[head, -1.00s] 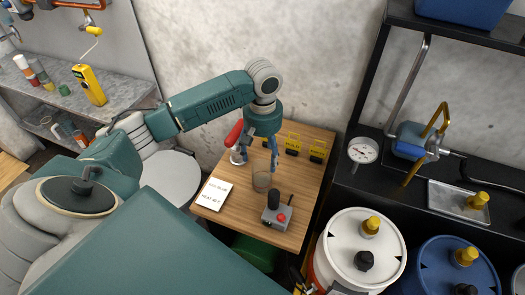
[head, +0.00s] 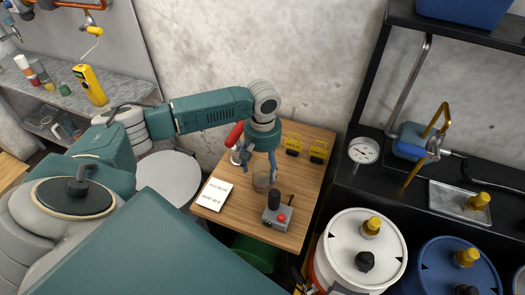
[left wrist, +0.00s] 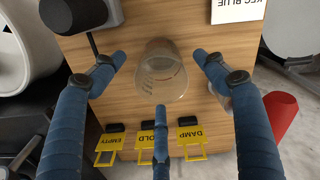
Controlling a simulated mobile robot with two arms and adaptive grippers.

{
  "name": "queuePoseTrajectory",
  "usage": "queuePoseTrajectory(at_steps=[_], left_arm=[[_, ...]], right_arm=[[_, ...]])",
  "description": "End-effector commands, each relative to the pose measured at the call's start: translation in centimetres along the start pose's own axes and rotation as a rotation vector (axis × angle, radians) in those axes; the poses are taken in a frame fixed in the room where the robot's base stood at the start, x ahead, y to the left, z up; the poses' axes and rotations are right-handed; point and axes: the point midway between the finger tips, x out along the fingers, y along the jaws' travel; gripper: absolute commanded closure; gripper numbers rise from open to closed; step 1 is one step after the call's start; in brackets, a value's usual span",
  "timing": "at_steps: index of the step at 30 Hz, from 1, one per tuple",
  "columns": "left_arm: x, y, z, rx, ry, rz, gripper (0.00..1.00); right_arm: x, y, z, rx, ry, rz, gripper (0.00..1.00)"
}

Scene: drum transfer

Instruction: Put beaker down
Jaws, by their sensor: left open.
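A clear glass beaker (head: 262,183) stands on the small wooden table (head: 233,220). It also shows in the left wrist view (left wrist: 161,78), apparently upright and empty, with marks on its wall. My left gripper (head: 262,166) is above and around the beaker from the wall side. In the left wrist view its blue fingers (left wrist: 159,57) are spread, with a gap on both sides of the beaker. The third finger points at the beaker from below in that view; whether it touches is unclear. My right gripper is not seen.
A grey box with a black knob and red button (head: 277,213) stands close in front of the beaker. A white note card (head: 214,194) lies to the left. Yellow label stands (head: 317,153) line the back. A red-handled item (head: 234,135) stands behind-left. A white drum (head: 343,250) is at right.

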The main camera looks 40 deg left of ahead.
Motion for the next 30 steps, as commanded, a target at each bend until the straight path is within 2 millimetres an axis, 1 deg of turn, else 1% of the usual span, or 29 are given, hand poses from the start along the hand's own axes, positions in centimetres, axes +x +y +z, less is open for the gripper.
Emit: queuePoseTrajectory(at_steps=[3, 6, 13, 14, 15, 17, 18, 19, 20, 23, 24, 30], left_arm=[[1.5, 0.0, 0.0, 0.0, -0.001, -0.001, 0.27], [2.2, -0.1, -0.1, 0.0, 0.001, -0.002, 0.27], [2.4, -0.1, -0.1, 0.001, 0.002, -0.001, 0.27], [2.4, -0.1, -0.1, 0.001, 0.002, -0.001, 0.33], [2.4, -0.1, -0.1, 0.001, 0.002, -0.001, 0.41], [2.3, -0.1, -0.1, 0.001, 0.002, 0.0, 0.53], [2.3, -0.1, -0.1, 0.001, 0.002, 0.0, 0.61], [2.3, -0.1, -0.1, 0.001, 0.001, 0.0, 0.67], [2.3, -0.1, -0.1, 0.001, 0.001, 0.0, 0.71], [2.3, -0.1, -0.1, 0.001, 0.002, 0.0, 0.71], [2.3, 0.0, -0.1, 0.001, 0.002, 0.0, 0.75], [2.3, 0.0, -0.1, 0.001, 0.002, 0.0, 0.75]], right_arm=[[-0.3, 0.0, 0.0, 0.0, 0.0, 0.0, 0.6], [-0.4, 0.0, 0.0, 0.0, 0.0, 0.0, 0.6], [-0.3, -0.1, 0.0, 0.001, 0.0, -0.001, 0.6], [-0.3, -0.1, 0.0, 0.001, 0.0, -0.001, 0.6], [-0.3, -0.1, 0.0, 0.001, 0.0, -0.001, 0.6], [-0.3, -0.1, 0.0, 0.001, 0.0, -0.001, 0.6], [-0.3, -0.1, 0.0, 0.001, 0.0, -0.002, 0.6], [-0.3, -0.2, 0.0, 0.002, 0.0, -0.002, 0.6], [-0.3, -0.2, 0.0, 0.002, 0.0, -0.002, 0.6], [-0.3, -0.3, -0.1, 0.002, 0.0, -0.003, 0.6], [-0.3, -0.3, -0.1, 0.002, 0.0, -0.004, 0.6], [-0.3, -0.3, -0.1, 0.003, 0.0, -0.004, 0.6]])
